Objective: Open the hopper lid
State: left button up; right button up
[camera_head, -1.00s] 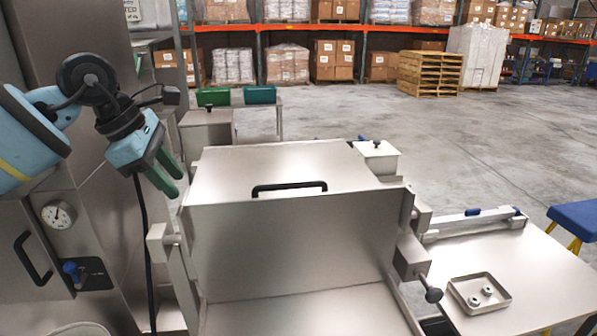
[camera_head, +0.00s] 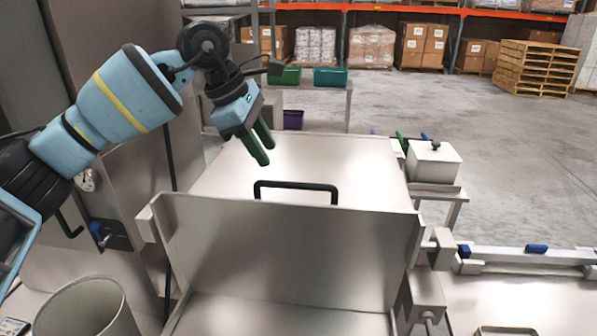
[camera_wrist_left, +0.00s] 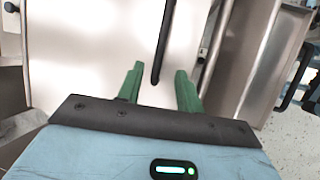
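The hopper lid (camera_head: 300,165) is a flat grey metal panel lying closed behind an upright metal plate. A black bar handle (camera_head: 296,186) is fixed on it near its front edge. My left gripper (camera_head: 264,154) is above the lid, behind and a little left of the handle, with its green fingers apart and nothing between them. In the left wrist view the open fingers (camera_wrist_left: 158,88) point toward the lid (camera_wrist_left: 100,45), and the handle (camera_wrist_left: 162,42) shows beyond them, apart from them. My right gripper is in neither view.
The upright metal plate (camera_head: 285,252) stands in front of the handle. A tall metal cabinet (camera_head: 115,110) is at the left, with a round bin (camera_head: 88,310) below. A white lidded box (camera_head: 433,162) stands at the right. Open floor lies beyond.

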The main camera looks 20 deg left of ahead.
aim_at(284, 182)
pick_arm(q)
jog(key=x, duration=0.7)
jog(key=shift+f, duration=0.4)
jog(key=shift+c, duration=0.5)
grip_shut()
jog(key=shift+r, duration=0.1)
